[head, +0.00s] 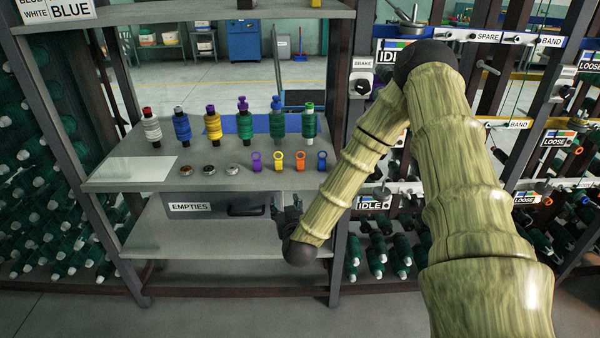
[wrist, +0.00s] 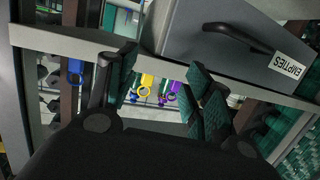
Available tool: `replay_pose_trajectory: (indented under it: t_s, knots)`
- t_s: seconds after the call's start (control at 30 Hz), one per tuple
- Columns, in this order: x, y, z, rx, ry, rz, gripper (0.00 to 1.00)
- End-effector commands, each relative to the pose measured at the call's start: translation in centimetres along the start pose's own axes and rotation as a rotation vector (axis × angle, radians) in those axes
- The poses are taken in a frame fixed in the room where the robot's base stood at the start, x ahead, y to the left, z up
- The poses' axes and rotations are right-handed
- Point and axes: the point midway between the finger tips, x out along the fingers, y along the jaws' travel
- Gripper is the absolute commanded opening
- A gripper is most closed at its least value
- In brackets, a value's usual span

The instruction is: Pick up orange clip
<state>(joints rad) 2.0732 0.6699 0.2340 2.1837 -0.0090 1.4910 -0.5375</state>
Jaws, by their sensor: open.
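The orange clip (head: 300,160) stands on the grey shelf (head: 215,178) in the head view, in a row between the yellow clip (head: 278,160) and the blue clip (head: 322,160). My gripper (head: 285,208) is below and in front of that shelf's front edge, apart from the clips. In the wrist view my gripper (wrist: 165,72) has its fingers spread with nothing between them. The blue (wrist: 75,70), yellow (wrist: 146,83) and purple (wrist: 175,87) clips show there beyond the fingers. The orange clip cannot be made out in that view; the left finger seems to cover it.
A purple clip (head: 256,161) ends the row on the left, beside several small round pieces (head: 210,169). Several thread spools (head: 214,126) stand behind. A grey EMPTIES bin (head: 215,207) hangs under the shelf, left of my gripper. A shelf post (head: 340,120) rises on the right.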

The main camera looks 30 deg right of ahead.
Motion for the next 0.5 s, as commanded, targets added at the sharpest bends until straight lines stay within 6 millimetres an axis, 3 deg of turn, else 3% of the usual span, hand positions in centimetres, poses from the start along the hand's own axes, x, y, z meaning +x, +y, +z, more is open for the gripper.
replay_pose_trajectory:
  t_s: [0.03, 0.2, 0.5]
  knots:
    - [1.1, 1.2, -1.2, 0.012, 0.05, 0.039, 0.51]
    - [2.6, 4.3, -5.1, 0.023, 0.164, 0.138, 0.51]
    - [4.8, 6.0, -7.2, 0.026, 0.209, 0.184, 0.51]
